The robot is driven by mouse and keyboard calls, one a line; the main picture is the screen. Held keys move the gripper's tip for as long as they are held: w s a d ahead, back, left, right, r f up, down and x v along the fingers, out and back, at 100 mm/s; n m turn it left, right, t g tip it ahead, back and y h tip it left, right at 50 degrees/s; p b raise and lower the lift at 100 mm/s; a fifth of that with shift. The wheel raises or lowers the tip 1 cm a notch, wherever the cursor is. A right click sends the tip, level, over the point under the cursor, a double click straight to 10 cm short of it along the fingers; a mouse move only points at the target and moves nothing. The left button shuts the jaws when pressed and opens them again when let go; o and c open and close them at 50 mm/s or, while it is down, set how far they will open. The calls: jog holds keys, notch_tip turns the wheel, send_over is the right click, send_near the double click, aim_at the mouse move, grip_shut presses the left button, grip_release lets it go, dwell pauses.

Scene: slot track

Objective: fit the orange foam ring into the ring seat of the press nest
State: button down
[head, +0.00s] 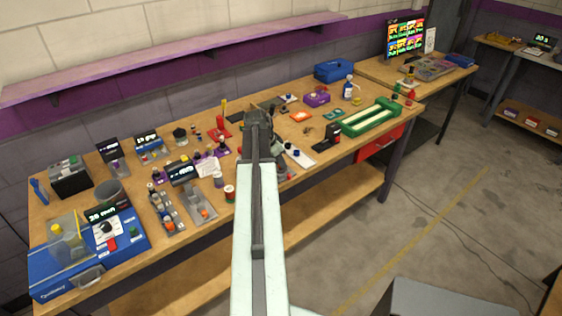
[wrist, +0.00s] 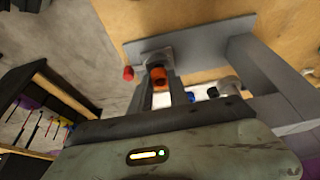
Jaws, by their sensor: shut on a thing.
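My gripper (wrist: 159,82) is shut on the orange foam ring (wrist: 158,74), which shows between the fingertips in the wrist view. In the head view my gripper (head: 262,122) is over the middle of the long workbench, and my arm hides what lies under it; I cannot make out the ring there. A grey plate (wrist: 195,42) lies just beyond the fingertips in the wrist view. I cannot tell whether it belongs to the press nest, and I cannot make out a ring seat. Whether the ring touches anything is unclear.
A red piece (wrist: 128,73) is left of the fingertips; a blue knob (wrist: 190,97) is right of them. On the workbench (head: 240,112), a white plate with a blue knob (head: 298,156), a black stand (head: 329,138) and a green tray (head: 370,118) stand to the right. The left is crowded.

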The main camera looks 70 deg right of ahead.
jog(key=shift+f+b, duration=0.4)
jog(key=shift+f, duration=0.1)
jog(key=shift+r, duration=0.1)
jog(key=c, duration=1.3)
grip_release()
jog(key=shift+o, duration=0.2)
jog(key=shift+a, duration=0.1)
jog(key=shift+r+p, duration=0.5)
jog(key=shift+p, duration=0.15)
jog(key=p+v, duration=1.1)
jog(key=v, duration=0.1)
